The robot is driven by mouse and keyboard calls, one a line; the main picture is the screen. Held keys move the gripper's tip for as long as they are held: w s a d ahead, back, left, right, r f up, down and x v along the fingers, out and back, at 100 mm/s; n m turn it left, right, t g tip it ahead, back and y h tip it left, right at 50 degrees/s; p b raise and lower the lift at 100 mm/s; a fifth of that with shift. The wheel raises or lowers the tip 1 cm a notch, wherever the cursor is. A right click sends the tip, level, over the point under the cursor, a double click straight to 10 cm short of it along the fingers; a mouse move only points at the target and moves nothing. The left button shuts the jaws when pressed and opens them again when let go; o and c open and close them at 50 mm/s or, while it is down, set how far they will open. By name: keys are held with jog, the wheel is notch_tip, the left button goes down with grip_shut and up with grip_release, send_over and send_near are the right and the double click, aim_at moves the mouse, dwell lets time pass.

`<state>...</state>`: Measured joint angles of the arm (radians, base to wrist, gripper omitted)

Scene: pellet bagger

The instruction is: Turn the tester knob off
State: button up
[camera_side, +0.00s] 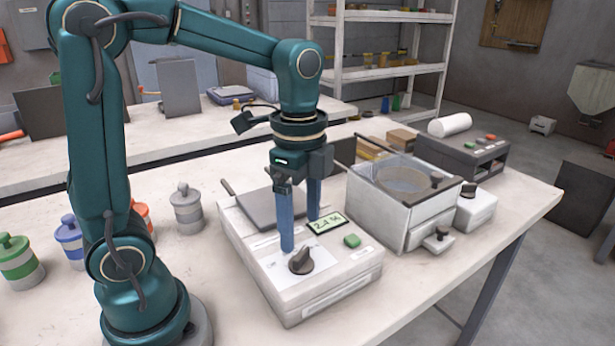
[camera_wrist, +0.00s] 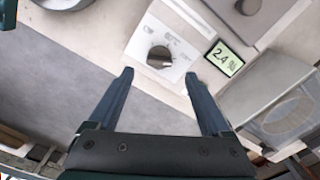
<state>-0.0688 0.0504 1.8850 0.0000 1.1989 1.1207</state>
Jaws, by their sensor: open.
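The tester (camera_side: 335,287) is a low pale box on the bench. Its dark knob (camera_side: 301,261) sits on a white dial plate at the front of its top, and also shows in the wrist view (camera_wrist: 160,57). The lit green display (camera_side: 328,224) reads about 2.4 %, also in the wrist view (camera_wrist: 225,58). In the wrist view the knob lies beyond and between my fingertips (camera_wrist: 158,73), apparently untouched.
A green button (camera_side: 352,240) sits right of the knob. A pale box with a round glass-topped opening (camera_side: 405,205) stands close on the right. A grey lidded jar (camera_side: 187,210) and coloured jars stand left. The bench front before the tester is clear.

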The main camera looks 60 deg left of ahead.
aim_at(301, 253)
jog(key=shift+f, duration=2.6)
grip_shut()
jog(key=shift+s, duration=0.1)
